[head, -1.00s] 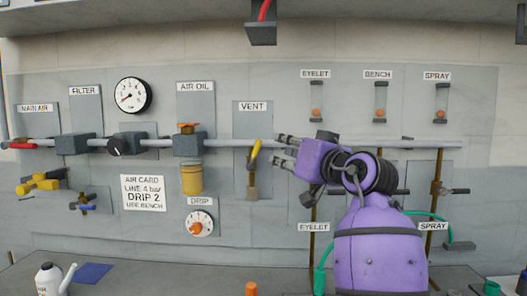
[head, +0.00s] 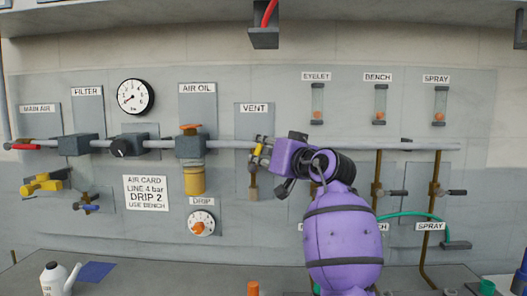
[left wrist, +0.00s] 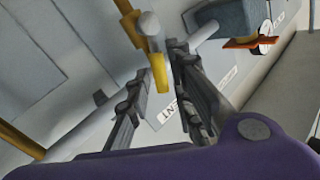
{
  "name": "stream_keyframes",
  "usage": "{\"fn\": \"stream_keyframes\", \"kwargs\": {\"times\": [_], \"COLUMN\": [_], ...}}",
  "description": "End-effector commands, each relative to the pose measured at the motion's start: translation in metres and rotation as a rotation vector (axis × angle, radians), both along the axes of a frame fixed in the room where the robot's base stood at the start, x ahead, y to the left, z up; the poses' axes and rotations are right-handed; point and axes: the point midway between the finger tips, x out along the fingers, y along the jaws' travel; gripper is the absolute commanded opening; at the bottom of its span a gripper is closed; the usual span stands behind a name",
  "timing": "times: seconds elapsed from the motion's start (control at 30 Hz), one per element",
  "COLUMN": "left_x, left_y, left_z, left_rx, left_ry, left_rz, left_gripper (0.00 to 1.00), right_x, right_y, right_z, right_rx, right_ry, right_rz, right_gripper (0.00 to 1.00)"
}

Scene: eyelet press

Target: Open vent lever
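The vent lever (head: 256,158) is a short yellow handle on the grey pipe under the VENT label (head: 254,108). In the head view it is partly hidden by my left gripper (head: 262,151). In the left wrist view the yellow lever (left wrist: 160,76) shows between the two dark fingers of my left gripper (left wrist: 158,70). The fingers are apart, one on each side of the lever, with gaps visible. I cannot tell whether either finger touches it. My right gripper is in neither view.
The grey pipe (head: 225,144) runs along the wall panel. Left of the vent are the air oil unit (head: 190,146) with its yellow bowl, and the drip dial (head: 201,223). A card, gauge and yellow main air valve (head: 42,184) lie further left.

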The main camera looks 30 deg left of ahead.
Motion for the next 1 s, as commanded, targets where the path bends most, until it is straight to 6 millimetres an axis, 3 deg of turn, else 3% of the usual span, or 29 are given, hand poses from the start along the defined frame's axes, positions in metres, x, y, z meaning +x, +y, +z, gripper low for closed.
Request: {"fn": "stream_keyframes", "kwargs": {"times": [0.03, 0.17, 0.5, 0.8, 1.0], "left_x": [0.0, 0.0, -0.001, -0.011, -0.011], "left_y": [0.0, 0.0, 0.0, 0.015, 0.017], "left_z": [0.0, 0.0, 0.002, 0.016, 0.008], "left_rx": [0.0, 0.0, -0.011, -0.262, -0.293], "left_ry": [0.0, 0.0, -0.007, -0.165, -0.18], "left_rz": [0.0, 0.0, 0.001, 0.001, 0.001], "left_gripper": [0.17, 0.0, 0.0, 0.0, 0.0], "right_x": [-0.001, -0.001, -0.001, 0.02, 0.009], "right_y": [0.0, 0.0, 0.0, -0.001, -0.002], "right_z": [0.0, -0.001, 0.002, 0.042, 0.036], "right_rx": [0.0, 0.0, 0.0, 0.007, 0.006], "right_ry": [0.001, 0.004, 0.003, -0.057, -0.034], "right_rz": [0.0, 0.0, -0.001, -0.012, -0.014], "right_gripper": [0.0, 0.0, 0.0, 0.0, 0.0]}}
